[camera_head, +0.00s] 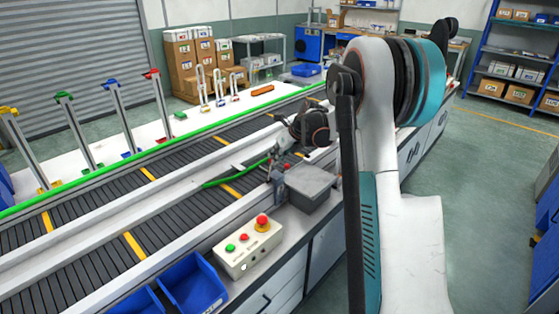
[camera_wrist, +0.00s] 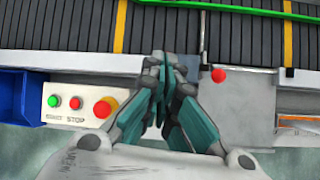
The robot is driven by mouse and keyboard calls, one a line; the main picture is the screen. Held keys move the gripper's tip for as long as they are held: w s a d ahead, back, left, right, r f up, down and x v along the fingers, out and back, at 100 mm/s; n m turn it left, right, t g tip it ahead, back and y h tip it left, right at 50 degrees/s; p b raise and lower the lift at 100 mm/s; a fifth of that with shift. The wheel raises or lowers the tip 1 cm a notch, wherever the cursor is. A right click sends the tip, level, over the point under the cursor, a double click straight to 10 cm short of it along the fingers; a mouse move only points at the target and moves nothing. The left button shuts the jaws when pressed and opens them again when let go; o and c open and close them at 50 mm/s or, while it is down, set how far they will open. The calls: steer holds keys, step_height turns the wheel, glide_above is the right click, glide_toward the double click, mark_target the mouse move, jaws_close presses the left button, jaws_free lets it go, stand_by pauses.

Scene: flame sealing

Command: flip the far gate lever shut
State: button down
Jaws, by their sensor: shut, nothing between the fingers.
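A small red knob (camera_wrist: 218,75) shows in the wrist view just right of my gripper (camera_wrist: 160,62), above the grey box (camera_wrist: 250,112). It looks like a lever's knob, but I cannot tell whether it belongs to the far gate. In the head view a red knob (camera_head: 287,166) shows by the grey box (camera_head: 312,182), close to my gripper (camera_head: 275,166). My gripper is shut and empty, pointing at the conveyor's near edge. A thin green bar (camera_head: 236,174) slants over the near conveyor lane. The lever's arm and pivot are not clear.
The conveyor (camera_head: 75,271) runs along the bench. A control box (camera_head: 248,247) with green and red buttons and blue bins (camera_head: 195,285) stand at its near side. Several coloured-top posts (camera_head: 118,115) stand beyond it. The floor at right is clear.

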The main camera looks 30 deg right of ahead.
steer(key=shift+w+a+r, duration=0.15)
steer(key=shift+w, duration=0.3)
steer(key=shift+s, duration=0.1)
